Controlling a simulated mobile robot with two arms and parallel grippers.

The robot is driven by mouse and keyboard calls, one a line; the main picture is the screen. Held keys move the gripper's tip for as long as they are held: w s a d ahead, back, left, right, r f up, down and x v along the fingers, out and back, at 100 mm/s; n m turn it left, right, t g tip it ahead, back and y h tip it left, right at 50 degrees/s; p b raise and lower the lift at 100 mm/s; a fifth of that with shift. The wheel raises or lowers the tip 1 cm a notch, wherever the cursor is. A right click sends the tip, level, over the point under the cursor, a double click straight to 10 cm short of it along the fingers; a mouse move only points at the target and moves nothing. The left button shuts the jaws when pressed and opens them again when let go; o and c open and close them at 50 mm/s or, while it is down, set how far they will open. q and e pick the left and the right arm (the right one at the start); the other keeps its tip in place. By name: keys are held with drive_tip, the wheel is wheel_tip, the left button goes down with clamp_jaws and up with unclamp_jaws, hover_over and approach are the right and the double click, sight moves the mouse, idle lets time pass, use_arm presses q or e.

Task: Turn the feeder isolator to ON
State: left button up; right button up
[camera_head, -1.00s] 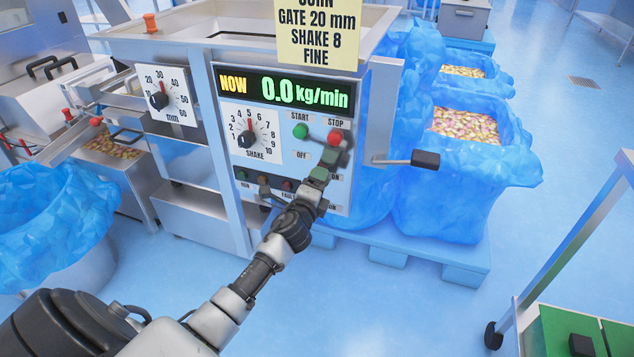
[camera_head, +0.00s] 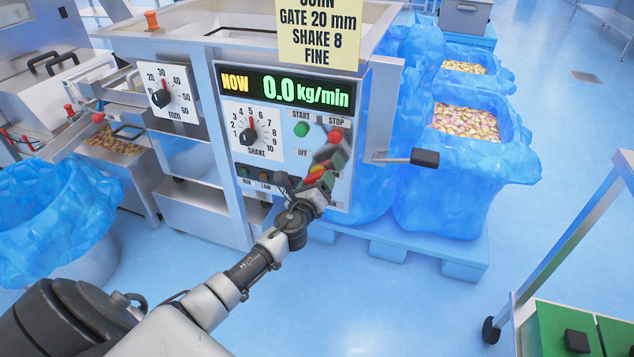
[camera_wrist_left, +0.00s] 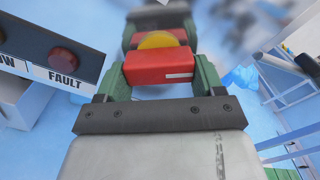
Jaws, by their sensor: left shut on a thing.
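The feeder isolator has a red and yellow handle (camera_head: 319,173) on the lower right of the control panel, below the STOP button (camera_head: 335,135). My left gripper (camera_head: 316,183) is shut on this handle. In the left wrist view the red block of the handle (camera_wrist_left: 160,66) sits between my green fingers, with a yellow round part behind it. A blurred grey part lies just above the handle in the head view. The OFF label (camera_head: 302,153) is readable; my gripper covers much of the ON side, so I cannot tell the exact handle position. My right gripper is not in view.
The panel (camera_head: 230,160) also carries a 0.0 kg/min display (camera_head: 290,91), a SHAKE knob (camera_head: 249,135) and a green START button (camera_head: 301,129). The FAULT lamp (camera_wrist_left: 63,60) is close on the left in the wrist view. A black-ended lever (camera_head: 424,157) sticks out at the right.

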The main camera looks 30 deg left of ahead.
use_arm(q)
drive_tip(key=shift+f+m, duration=0.1)
drive_tip(key=shift+m, duration=0.2)
drive_tip(key=o, duration=0.9)
drive_tip(key=shift+o, duration=0.2)
drive_tip(key=shift+s, duration=0.15)
drive_tip(key=p+v, duration=0.1)
drive_tip(key=v, duration=0.9)
drive_tip(key=shift+s, duration=0.3)
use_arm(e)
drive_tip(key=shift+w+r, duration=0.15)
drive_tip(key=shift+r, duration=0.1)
